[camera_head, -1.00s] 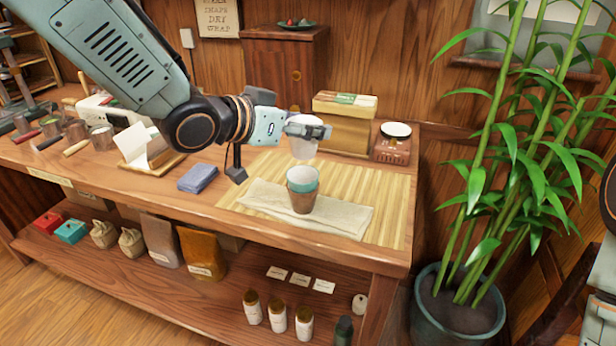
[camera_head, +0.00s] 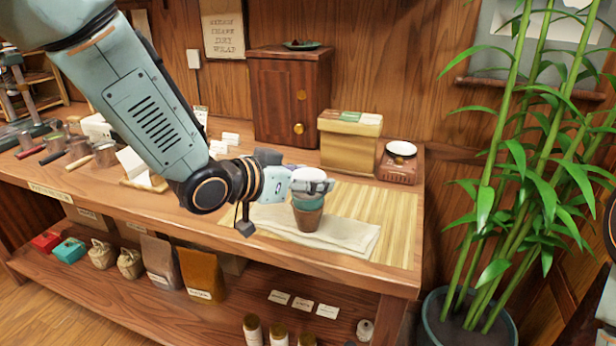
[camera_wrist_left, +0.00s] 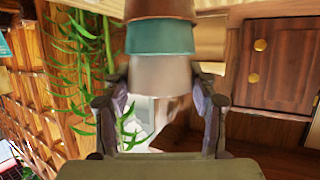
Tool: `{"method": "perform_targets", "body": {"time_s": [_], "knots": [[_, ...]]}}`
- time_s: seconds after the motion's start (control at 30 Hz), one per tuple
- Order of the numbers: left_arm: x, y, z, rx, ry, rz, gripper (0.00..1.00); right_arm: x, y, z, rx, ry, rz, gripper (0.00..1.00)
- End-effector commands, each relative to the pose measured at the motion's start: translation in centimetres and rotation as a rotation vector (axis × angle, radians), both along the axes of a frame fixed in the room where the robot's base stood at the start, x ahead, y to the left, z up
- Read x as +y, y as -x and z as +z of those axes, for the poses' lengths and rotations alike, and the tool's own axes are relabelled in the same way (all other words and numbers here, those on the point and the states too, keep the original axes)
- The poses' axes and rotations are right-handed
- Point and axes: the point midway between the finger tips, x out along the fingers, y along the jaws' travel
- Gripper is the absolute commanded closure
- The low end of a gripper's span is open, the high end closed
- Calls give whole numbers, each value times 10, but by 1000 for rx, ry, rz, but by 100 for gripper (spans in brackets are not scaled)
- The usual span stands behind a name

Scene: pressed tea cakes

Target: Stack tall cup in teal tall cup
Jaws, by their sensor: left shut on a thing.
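A pale grey-white cup (camera_wrist_left: 160,75) is between the two fingers of my left gripper (camera_head: 318,186), which is shut on it. In the head view, part of the pale cup (camera_head: 304,173) shows above the fingers. Directly below it is the teal tall cup (camera_head: 309,204), which sits in a brown cup (camera_head: 307,220) standing upright on the cloth. In the wrist view the pale cup meets the teal cup (camera_wrist_left: 160,38), with the brown cup (camera_wrist_left: 160,9) beyond. I cannot tell how deep the pale cup sits in the teal one. My right gripper is not in view.
The pale cloth (camera_head: 345,234) lies on a slatted mat (camera_head: 392,225) on the wooden counter. A box (camera_head: 348,143) and a red-brown scale (camera_head: 399,165) stand behind. A potted bamboo (camera_head: 470,318) is to the right. The mat right of the cups is clear.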

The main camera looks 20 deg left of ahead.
Motion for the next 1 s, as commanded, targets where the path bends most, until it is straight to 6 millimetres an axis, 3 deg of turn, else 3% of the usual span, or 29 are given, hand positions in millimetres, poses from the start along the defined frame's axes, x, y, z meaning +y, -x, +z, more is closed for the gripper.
{"method": "perform_targets", "body": {"time_s": [0.1, 0.13, 0.4, 0.83, 1.0], "knots": [[0, 0, -4, 0, 0, 0, 75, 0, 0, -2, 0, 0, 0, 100], [0, 0, -4, 0, 0, 0, 41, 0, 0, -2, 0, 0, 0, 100], [0, 0, -3, 0, 0, 0, 19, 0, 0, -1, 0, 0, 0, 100], [1, 1, 7, 0, 1, 0, 19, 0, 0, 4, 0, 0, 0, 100], [11, 18, 15, 2, 5, 5, 19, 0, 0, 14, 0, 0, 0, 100]]}}
